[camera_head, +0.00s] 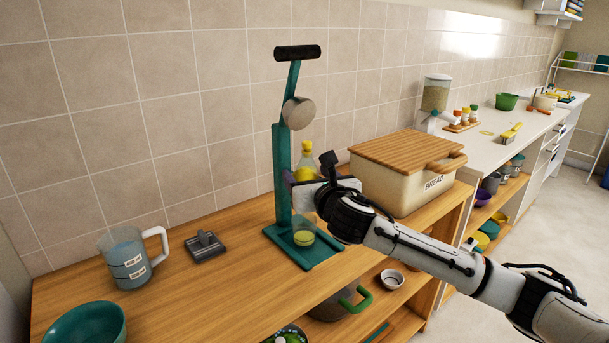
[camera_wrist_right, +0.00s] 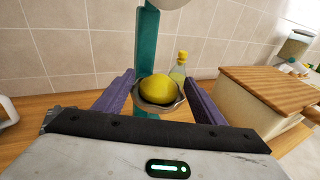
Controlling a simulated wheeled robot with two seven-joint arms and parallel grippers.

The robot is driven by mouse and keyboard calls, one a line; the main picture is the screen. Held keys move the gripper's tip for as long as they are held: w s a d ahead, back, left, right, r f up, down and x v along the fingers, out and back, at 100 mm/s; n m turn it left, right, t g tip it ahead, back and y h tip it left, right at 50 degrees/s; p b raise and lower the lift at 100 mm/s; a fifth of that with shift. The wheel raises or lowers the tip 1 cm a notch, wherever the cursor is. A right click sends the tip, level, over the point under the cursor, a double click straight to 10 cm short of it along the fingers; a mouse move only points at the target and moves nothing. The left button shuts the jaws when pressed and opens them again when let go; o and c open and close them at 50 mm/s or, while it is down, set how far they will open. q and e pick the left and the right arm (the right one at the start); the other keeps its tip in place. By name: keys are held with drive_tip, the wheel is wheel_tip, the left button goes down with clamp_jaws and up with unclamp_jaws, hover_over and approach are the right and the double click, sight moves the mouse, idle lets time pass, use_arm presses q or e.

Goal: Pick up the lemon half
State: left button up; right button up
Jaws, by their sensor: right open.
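The yellow lemon half (camera_wrist_right: 158,88) sits dome up in the grey cup (camera_wrist_right: 160,108) of the teal lever juicer (camera_head: 282,175), in the right wrist view. My right gripper (camera_wrist_right: 159,78) is open, with one purple finger on each side of the lemon half and cup. I cannot tell whether the fingers touch either. In the head view my right gripper (camera_head: 292,180) is at the juicer's post and mostly hides the cup; the lemon half is hard to make out there. My left gripper is not in view.
A glass with yellow-green liquid (camera_head: 304,234) stands on the juicer's base. A yellow-capped bottle (camera_head: 307,156) is close behind, and a bread box (camera_head: 405,185) is to the right. A measuring jug (camera_head: 128,262) and teal bowl (camera_head: 85,325) are at the left.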

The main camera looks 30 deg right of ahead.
drive_tip(key=c, duration=1.2)
drive_tip(key=shift+c, duration=0.2)
drive_tip(key=shift+r, duration=0.1)
